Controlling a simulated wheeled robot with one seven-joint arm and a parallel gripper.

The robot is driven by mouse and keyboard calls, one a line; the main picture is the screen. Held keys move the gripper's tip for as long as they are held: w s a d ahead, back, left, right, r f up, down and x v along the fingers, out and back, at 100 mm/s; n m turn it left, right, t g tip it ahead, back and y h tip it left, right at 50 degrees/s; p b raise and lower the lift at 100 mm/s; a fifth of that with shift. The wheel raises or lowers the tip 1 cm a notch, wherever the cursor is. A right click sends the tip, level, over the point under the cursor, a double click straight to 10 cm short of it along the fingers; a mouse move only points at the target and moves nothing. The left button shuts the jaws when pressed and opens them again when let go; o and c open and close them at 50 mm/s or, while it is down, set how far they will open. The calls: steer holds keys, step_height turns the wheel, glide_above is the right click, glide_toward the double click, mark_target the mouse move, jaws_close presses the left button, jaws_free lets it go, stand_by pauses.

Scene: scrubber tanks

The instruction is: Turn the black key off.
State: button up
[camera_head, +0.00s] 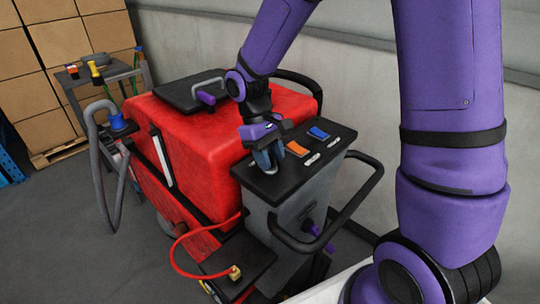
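My gripper (266,157) points down over the left part of the black control panel (270,186) on the red scrubber machine (205,140). Its fingertips are at or just above the panel surface; I cannot tell whether they touch it. The finger gap is too small and too covered to show whether the gripper is open or shut. I cannot make out a black key; the gripper covers that part of the panel. An orange switch (297,148) and a blue switch (318,133) sit to the right of the gripper, with small pale labels by them.
A red hose (178,246) hangs at the front. A grey cart (110,72) and stacked boxes (70,45) stand behind left. A wall is behind the machine.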

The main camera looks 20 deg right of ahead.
steer(key=v, duration=1)
steer(key=shift+w+r, duration=0.25)
steer(key=shift+r, duration=0.05)
steer(key=s+d+r+m+t+y, duration=0.1)
steer(key=s+d+r+t, duration=0.3)
steer(key=s, duration=0.6)
steer(key=s+d+r+m+t, duration=0.3)
steer(key=s+r, duration=0.4)
steer(key=s, duration=0.4)
steer(key=shift+d+r+m+t+y, duration=0.2)
steer(key=shift+d+m+t+y, duration=0.15)
steer(key=shift+d+t, duration=0.65)
steer(key=shift+a, duration=0.1)
